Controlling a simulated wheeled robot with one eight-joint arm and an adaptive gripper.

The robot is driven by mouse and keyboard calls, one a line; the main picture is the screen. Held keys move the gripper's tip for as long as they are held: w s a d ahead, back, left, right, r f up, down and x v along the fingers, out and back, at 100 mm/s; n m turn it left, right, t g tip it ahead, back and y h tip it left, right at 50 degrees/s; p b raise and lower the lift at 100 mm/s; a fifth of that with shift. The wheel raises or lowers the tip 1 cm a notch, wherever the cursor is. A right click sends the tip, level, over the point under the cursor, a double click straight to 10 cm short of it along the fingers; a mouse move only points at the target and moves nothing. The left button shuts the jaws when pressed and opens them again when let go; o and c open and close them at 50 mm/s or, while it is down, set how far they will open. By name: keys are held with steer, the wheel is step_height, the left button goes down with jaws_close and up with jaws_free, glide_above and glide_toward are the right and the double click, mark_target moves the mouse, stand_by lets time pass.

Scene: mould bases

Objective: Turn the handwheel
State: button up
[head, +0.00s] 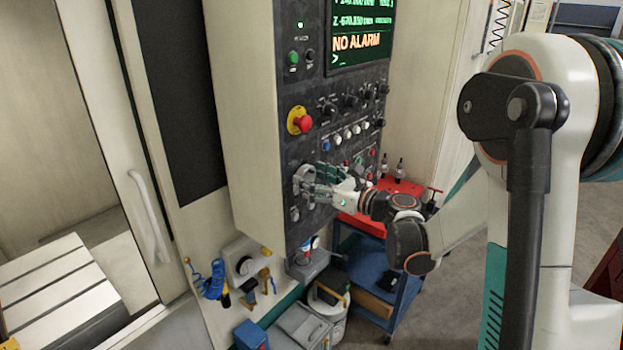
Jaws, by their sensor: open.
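The handwheel (303,177) is a light grey round dial low on the left of the machine's dark control panel (300,80). My gripper (310,181) reaches in from the right, with its fingers at the handwheel and partly covering it. The fingers look spread, with one above the other. I cannot tell whether they touch the wheel's rim. The wheel's right side is hidden behind the fingers.
A red emergency button (304,123) on a yellow ring sits above the handwheel. A red-topped cart (397,186) with bottles stands behind my gripper. Below are a blue coiled hose (213,281) and a white bucket (328,305). A door handle (150,215) is at left.

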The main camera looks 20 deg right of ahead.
steer(key=shift+w+a, duration=0.2)
steer(key=shift+w, duration=0.05)
steer(key=c, duration=1.1)
steer(key=shift+n, duration=0.3)
